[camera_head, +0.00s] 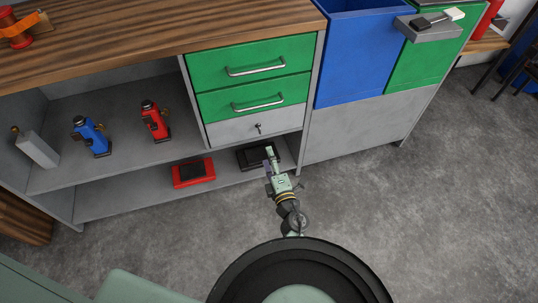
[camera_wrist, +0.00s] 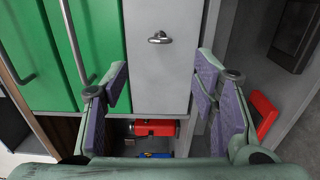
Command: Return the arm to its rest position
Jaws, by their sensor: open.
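My gripper (camera_head: 271,160) is at the front of the grey cabinet, below the grey drawer (camera_head: 228,131) and by the black case on the lower shelf. In the wrist view my gripper (camera_wrist: 160,85) has its two purple-padded fingers wide apart with nothing between them. The grey drawer (camera_wrist: 165,75) with its key (camera_wrist: 159,38) lies beyond the fingers in that view. My arm reaches from my round dark base up to the cabinet.
The black case (camera_head: 256,157) and a red case (camera_head: 193,173) are on the lower shelf. Blue (camera_head: 91,136) and red (camera_head: 155,120) devices stand on the shelf above. Two green drawers (camera_head: 252,92) are shut. The grey floor (camera_head: 400,225) at right is clear.

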